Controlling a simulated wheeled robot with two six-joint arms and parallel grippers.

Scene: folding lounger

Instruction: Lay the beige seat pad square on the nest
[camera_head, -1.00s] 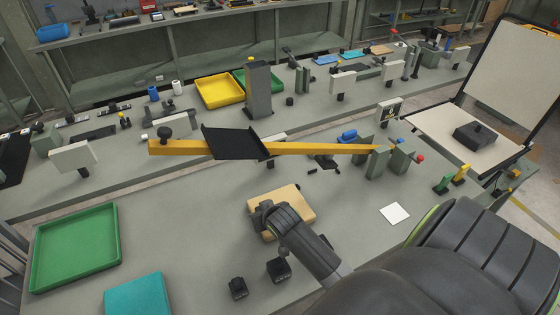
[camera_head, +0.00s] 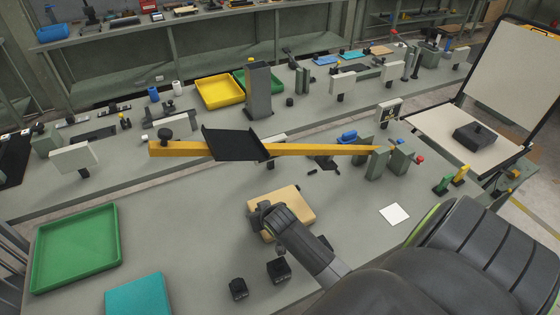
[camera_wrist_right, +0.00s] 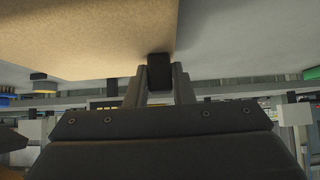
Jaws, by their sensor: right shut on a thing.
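The beige seat pad (camera_head: 292,206) is a flat block in the middle of the near bench in the head view. It also fills the upper left of the right wrist view (camera_wrist_right: 85,38). My right gripper (camera_head: 262,215) is at the pad's left edge. In the wrist view its fingers (camera_wrist_right: 159,82) are shut on a small black block at the pad's edge, seemingly its tab. I cannot tell whether the pad rests on the bench or is just above it. No part is clearly recognisable as the nest; a black tray (camera_head: 234,144) sits tilted on a yellow beam. My left gripper is not in view.
A yellow beam (camera_head: 320,149) crosses behind the pad to grey blocks (camera_head: 377,164). A green tray (camera_head: 76,248) and teal pad (camera_head: 138,296) lie left. Small black blocks (camera_head: 279,270) stand in front. A white square (camera_head: 394,214) lies right. Bench left of the pad is clear.

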